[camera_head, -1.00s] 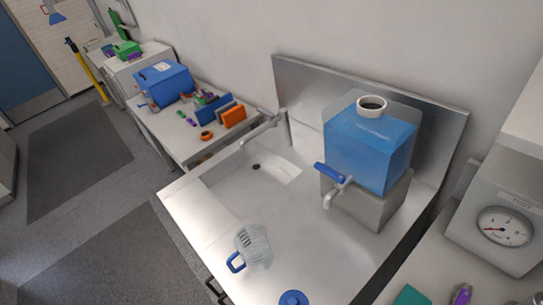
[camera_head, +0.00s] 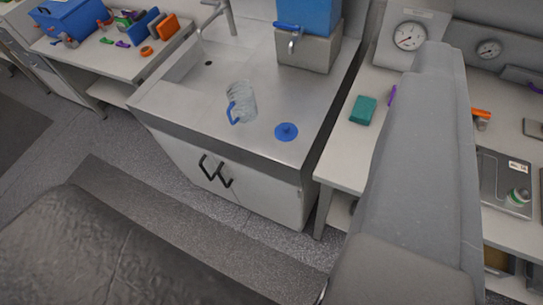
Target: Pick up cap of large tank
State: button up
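A round blue cap (camera_head: 286,131) with a small raised knob lies flat on the steel sink counter, near its front right edge. The large blue tank (camera_head: 308,14) stands behind it on a grey block (camera_head: 308,50); its top is cut off by the picture edge. A tap with a blue lever (camera_head: 288,27) sticks out of the tank's front left. My gripper's fingers do not show, so whether it is open or shut cannot be seen. Large grey parts, which look like my own arm, fill the right and lower left.
A clear jug with a blue handle (camera_head: 241,101) stands left of the cap. The sink counter (camera_head: 235,136) has dark door handles below. A bench (camera_head: 344,148) on the right holds a teal block (camera_head: 363,110) and gauges (camera_head: 410,36). Grey floor lies in front.

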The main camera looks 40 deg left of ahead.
aim_at(284, 131)
jog(key=k, duration=0.65)
jog(key=u, duration=0.5)
jog(key=i, duration=1)
jog(key=k, duration=0.55)
jog(key=z, duration=0.2)
jog(key=i, duration=1.2)
jog(key=u, duration=0.3)
